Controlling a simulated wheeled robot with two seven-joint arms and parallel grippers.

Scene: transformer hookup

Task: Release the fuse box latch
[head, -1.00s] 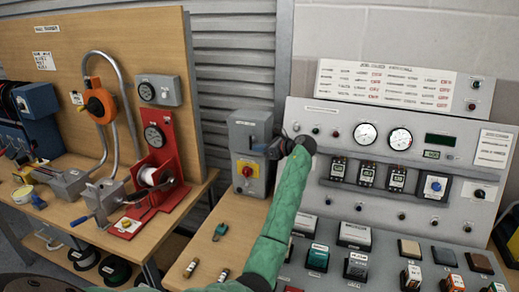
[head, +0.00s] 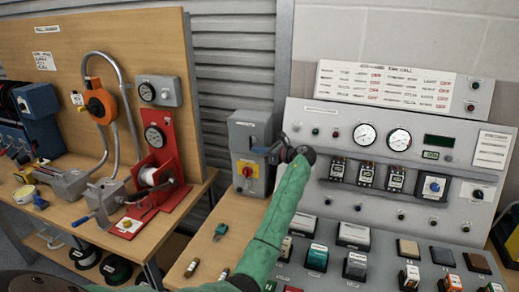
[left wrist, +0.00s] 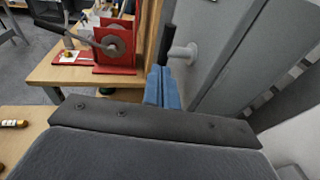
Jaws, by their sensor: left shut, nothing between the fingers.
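The grey fuse box (head: 249,130), with a red knob on a yellow plate (head: 248,168), stands upright on the bench left of the control panel. My left gripper (head: 268,151) is at the box's right side, its fingers shut and empty. In the left wrist view its blue fingertips (left wrist: 162,88) point at the grey box side (left wrist: 225,60). A black lever on a light round pivot (left wrist: 183,52), which looks like the latch, sticks out just beyond the fingertips. I cannot tell whether the fingers touch it. My right gripper is out of view.
The control panel (head: 330,150) with gauges stands close right of my left wrist. A small green-handled item (head: 221,230) and fuses (head: 192,267) lie on the bench. A red winch stand (head: 160,150) is on the left bench.

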